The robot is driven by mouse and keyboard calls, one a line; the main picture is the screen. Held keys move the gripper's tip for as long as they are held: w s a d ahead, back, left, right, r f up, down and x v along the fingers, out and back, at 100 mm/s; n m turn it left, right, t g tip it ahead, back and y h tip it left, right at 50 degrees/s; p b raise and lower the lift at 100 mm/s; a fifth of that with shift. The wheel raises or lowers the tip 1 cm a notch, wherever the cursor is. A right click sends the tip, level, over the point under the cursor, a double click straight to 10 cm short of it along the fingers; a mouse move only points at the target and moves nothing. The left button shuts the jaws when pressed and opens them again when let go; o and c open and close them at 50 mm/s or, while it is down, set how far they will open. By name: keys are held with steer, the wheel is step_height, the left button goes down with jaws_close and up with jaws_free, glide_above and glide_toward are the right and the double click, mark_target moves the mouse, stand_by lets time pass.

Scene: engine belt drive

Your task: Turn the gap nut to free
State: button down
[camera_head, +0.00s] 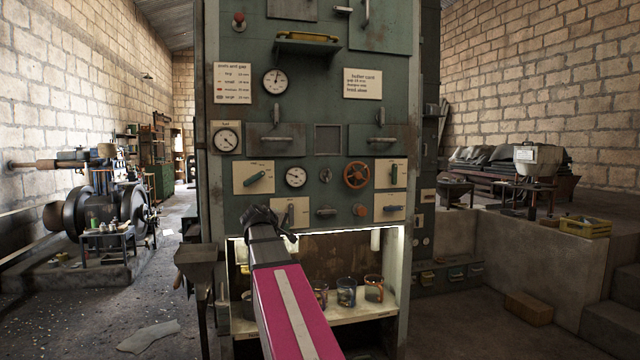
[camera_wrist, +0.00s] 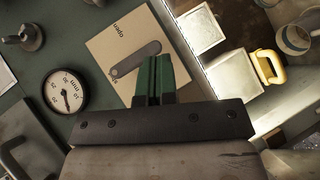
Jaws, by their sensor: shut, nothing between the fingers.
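No label reading "gap nut" is legible, so I cannot tell for sure which part it is. Small fittings on the green panel (camera_head: 330,130) include a grey knob (camera_head: 327,212) and a brownish knob (camera_head: 360,210). My gripper (camera_head: 262,214) is at the panel's lower left, partly hiding a cream plate with a grey lever (camera_head: 291,212). In the wrist view its green fingers (camera_wrist: 153,80) are together and empty, over the plate's edge beside the lever (camera_wrist: 135,59), with "open" printed near it. A grey knob (camera_wrist: 24,38) shows at upper left; contact cannot be told.
An orange handwheel (camera_head: 357,175) and a gauge (camera_head: 295,177) are above the knobs. The gauge also shows in the wrist view (camera_wrist: 65,91). Below is a lit alcove with several mugs (camera_head: 346,292).

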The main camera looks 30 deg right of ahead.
steer(key=d+r+t+h, duration=0.1)
steer(key=d+r+h, duration=0.25)
steer(key=r, duration=1.15)
glide_toward(325, 181)
steer(key=shift+n, duration=0.4)
steer(key=w, duration=0.2)
steer(key=w+d, duration=0.1)
steer(key=w, duration=0.1)
steer(key=shift+w+d, duration=0.1)
steer(key=shift+d, duration=0.1)
steer(key=d, duration=0.3)
steer(key=shift+s+f, duration=0.2)
steer(key=shift+s, duration=0.2)
steer(key=shift+s+d, duration=0.1)
steer(key=shift+d, duration=0.45)
steer(key=shift+s+d+f, duration=0.15)
steer(key=shift+d+f, duration=0.15)
steer(key=shift+d, duration=0.15)
